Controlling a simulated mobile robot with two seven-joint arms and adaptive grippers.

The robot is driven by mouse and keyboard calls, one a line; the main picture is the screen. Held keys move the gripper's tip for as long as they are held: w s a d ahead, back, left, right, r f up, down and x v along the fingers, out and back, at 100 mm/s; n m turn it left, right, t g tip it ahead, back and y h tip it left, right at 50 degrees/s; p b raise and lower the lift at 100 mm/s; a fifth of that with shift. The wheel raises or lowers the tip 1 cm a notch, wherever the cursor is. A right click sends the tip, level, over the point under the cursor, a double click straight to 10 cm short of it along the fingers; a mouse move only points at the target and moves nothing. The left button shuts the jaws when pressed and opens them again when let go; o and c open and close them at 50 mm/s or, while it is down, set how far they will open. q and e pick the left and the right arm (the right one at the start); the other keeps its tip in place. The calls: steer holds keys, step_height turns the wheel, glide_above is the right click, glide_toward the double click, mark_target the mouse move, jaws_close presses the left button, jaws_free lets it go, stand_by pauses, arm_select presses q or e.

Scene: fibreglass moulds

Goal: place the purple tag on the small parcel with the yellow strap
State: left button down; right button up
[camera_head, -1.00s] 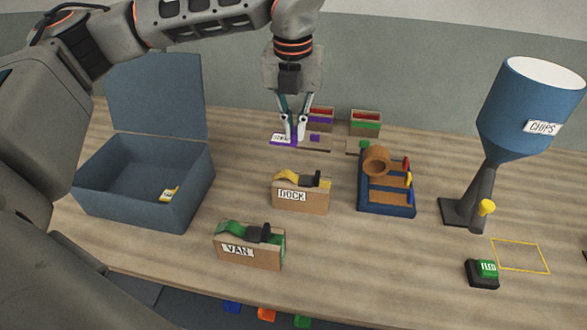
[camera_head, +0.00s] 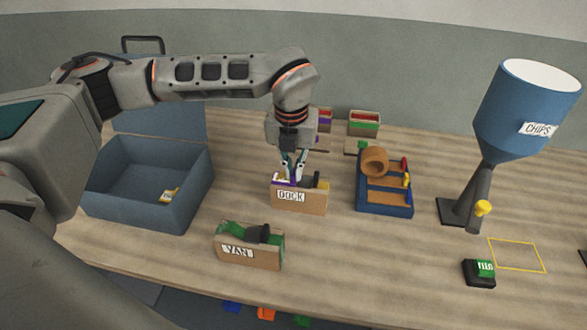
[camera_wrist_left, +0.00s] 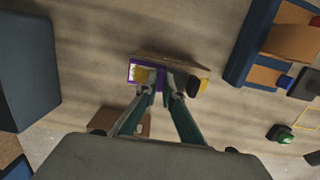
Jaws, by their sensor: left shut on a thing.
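The small parcel with the yellow strap (camera_head: 298,204) is a brown box labelled DOCK, standing upright mid-table. Its strap and a dark buckle (camera_wrist_left: 193,87) lie across the top. My left gripper (camera_head: 292,175) is directly above this parcel, fingers pointing down, shut on the purple tag (camera_head: 284,182). The tag is at the left part of the parcel's top; in the left wrist view it (camera_wrist_left: 132,72) shows as a purple-edged piece beside the fingertips. I cannot tell whether it touches the parcel. My right gripper is not in view.
A VAN parcel (camera_head: 249,251) with a green strap stands in front. A blue open box (camera_head: 140,208) is at left. A blue rack (camera_head: 385,207) stands close on the right, with a CHIPS hopper (camera_head: 523,108) beyond. Tag bins (camera_head: 364,124) are behind.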

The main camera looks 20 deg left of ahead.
mark_target(292, 185)
arm_select(q)
steer(key=shift+f, duration=0.1)
steer(key=c, duration=2.5)
jaws_free()
steer(key=shift+f, duration=0.1)
steer(key=shift+c, duration=0.2)
steer(key=o, duration=0.4)
steer(key=shift+c, duration=0.2)
step_height(292, 185, up, 12)
steer(key=s+b, duration=0.1)
steer(key=shift+s+d+r, duration=0.2)
